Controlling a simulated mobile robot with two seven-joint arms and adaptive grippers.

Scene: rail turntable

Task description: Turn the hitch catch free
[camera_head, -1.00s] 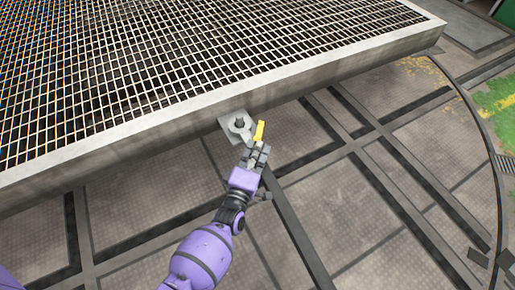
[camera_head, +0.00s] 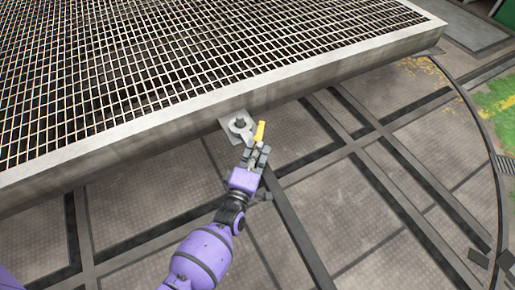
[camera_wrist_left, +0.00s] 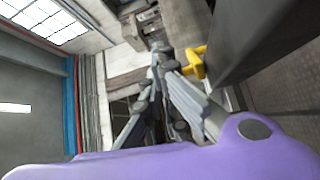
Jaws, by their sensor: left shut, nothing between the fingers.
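The hitch catch shows a yellow handle (camera_head: 260,130) beside a grey plate with a round pin (camera_head: 239,123) at the edge of the grated deck. My left gripper (camera_head: 257,150) is shut and empty, just below the yellow handle in the head view. In the left wrist view the yellow part (camera_wrist_left: 196,62) is right beside the fingers (camera_wrist_left: 160,58). I cannot tell whether the fingers touch it. The lower part of the catch is hidden behind the gripper. My right gripper is not in view.
The grated deck (camera_head: 200,107) with its grey rim fills the upper left above the gripper. Dark rails (camera_head: 410,215) cross the floor below. The floor to the right is open, with a curved turntable edge (camera_head: 496,175) beyond.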

